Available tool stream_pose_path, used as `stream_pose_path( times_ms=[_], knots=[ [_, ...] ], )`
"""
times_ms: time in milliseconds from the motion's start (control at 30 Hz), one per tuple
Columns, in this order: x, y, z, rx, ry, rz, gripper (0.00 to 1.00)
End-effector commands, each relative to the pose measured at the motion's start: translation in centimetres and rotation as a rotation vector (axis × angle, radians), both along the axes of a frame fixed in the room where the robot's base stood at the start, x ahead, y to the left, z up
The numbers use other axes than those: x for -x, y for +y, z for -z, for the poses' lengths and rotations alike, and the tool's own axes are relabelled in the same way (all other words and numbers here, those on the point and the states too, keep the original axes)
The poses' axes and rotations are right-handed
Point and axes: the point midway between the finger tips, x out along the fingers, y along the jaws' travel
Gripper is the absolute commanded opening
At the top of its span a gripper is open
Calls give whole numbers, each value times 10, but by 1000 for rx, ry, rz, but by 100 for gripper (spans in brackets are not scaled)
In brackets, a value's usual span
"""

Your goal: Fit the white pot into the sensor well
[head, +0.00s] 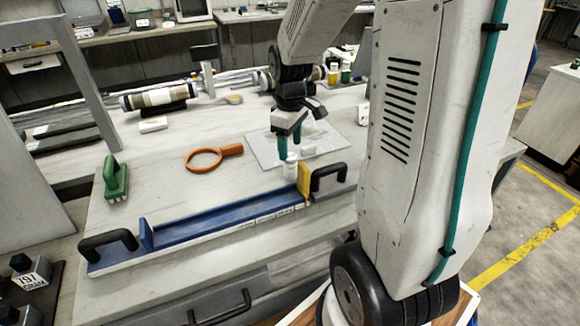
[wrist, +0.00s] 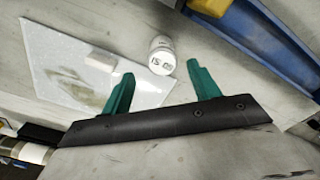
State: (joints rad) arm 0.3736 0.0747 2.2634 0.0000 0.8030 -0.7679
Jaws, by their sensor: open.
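The white pot (head: 291,168) is a small white cylinder standing on the bench, just behind the blue tray and left of the yellow block. In the wrist view the white pot (wrist: 161,50) has dark print on its side. My gripper (head: 283,150) points down at the pot, with green fingers close to it. In the wrist view my gripper (wrist: 160,69) is open, and the pot shows just beyond the gap between the fingertips. I cannot tell whether the fingers touch it. I cannot make out the sensor well for certain in either view.
A long blue tray (head: 215,219) with black handles lies along the front edge, a yellow block (head: 304,180) at its right end. A pale sheet (head: 262,150) lies behind the pot. An orange ring tool (head: 204,158) and a green tool (head: 115,178) lie left, with clear bench between them.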

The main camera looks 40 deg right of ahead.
Motion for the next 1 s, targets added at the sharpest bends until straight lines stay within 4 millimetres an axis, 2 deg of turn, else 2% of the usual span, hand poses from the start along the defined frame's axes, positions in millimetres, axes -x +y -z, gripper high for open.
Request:
stream_pose_path(
  times_ms=[300,600,633,800,867,900,1000],
  knots=[
    [3,3,44,-1,3,0,61],
    [3,3,50,-1,1,1,61],
    [3,3,50,0,1,1,58],
    [3,3,50,0,0,1,11],
    [3,3,50,0,0,1,10],
    [2,3,50,0,0,1,6],
    [2,3,50,0,0,1,6]
  ],
)
